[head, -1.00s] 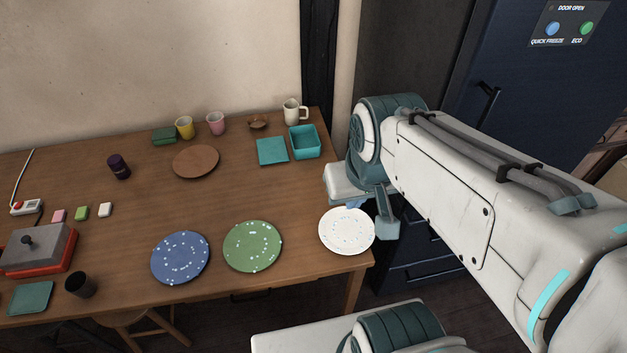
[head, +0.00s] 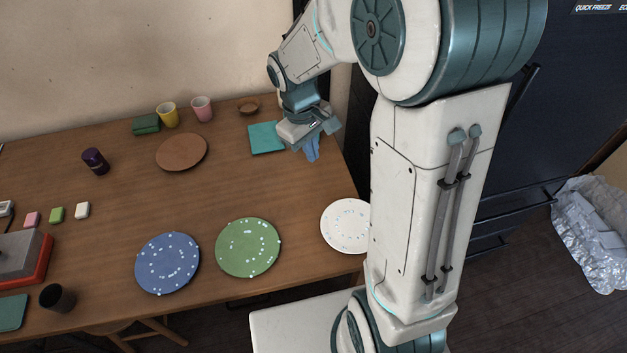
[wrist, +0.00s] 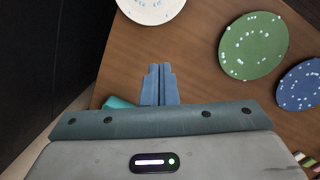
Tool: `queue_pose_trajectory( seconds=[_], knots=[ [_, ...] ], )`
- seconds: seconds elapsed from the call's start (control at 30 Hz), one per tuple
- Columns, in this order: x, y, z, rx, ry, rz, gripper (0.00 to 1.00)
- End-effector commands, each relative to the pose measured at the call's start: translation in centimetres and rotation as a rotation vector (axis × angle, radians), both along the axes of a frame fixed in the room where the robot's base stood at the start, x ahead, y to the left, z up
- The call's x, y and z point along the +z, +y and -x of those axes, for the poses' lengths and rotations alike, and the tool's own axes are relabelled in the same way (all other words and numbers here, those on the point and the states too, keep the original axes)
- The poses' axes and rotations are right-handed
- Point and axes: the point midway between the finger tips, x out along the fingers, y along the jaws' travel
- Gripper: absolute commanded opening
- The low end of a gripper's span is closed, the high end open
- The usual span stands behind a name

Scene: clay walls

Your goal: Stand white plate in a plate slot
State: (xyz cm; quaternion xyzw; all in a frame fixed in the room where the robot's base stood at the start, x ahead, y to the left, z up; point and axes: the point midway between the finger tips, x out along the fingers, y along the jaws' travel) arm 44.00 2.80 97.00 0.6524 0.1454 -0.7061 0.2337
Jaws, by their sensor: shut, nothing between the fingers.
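The white plate (head: 346,226) with small blue specks lies flat at the right front corner of the wooden table, its right edge hidden by my arm in the head view. It also shows at the top of the wrist view (wrist: 152,8), cut off by the frame edge. My gripper (head: 313,150) is over the right rear part of the table, behind the white plate and apart from it. Its blue fingers (wrist: 160,84) are closed together with nothing between them. I see no plate slot or rack that I can make out in these views.
A green plate (head: 248,247) and a blue plate (head: 167,263) lie to the left. A brown plate (head: 181,152), a teal square (head: 266,138), cups (head: 202,108) and a small bowl (head: 248,106) are toward the back. The table between the white and brown plates is clear.

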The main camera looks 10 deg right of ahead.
Motion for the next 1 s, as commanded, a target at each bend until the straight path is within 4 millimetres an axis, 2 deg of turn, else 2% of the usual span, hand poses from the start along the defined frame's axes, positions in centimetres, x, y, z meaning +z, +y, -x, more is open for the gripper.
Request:
queue_pose_trajectory(
  seconds=[0.03,0.23,0.33,0.43,0.67,1.0],
  knots=[
    [-2.5,0.4,-1.0,0.037,0.036,0.004,0.0],
    [-8.4,1.7,-3.5,0.161,0.126,0.01,0.0],
    [-10.2,2.1,-4.2,0.201,0.153,0.009,0.0],
    [-11.2,2.3,-4.5,0.221,0.166,0.007,0.0],
    [-13.5,2.1,-4.2,0.23,0.175,0.007,0.0],
    [-20.4,0.8,-2.9,0.229,0.176,0.007,0.0]
  ],
)
